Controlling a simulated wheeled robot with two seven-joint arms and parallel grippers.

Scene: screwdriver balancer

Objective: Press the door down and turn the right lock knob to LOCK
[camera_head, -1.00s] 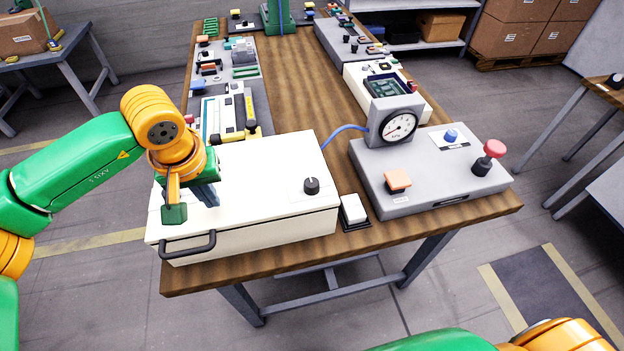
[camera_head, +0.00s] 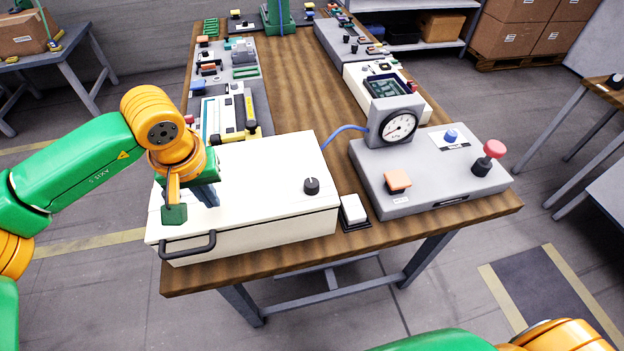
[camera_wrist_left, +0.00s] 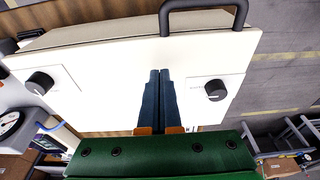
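The white box has a flat white door (camera_head: 265,170) on top, with a black handle (camera_head: 188,246) on its near side. The door lies down, with a thin seam below its edge. The black right lock knob (camera_head: 311,185) is at the door's right; its label is unreadable. It also shows at left in the left wrist view (camera_wrist_left: 39,83). The other knob (camera_wrist_left: 215,90) is hidden by my left gripper in the head view. My left gripper (camera_wrist_left: 160,73) is shut and empty, pointing down over the door between the knobs. Contact is unclear. My right gripper is out of view.
A white switch (camera_head: 353,209) stands right of the box. Beyond it is a grey panel (camera_head: 400,205) with a gauge (camera_head: 398,127), an orange button and a red-topped lever. Several devices line the wooden table (camera_head: 290,90) behind; its middle strip is clear.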

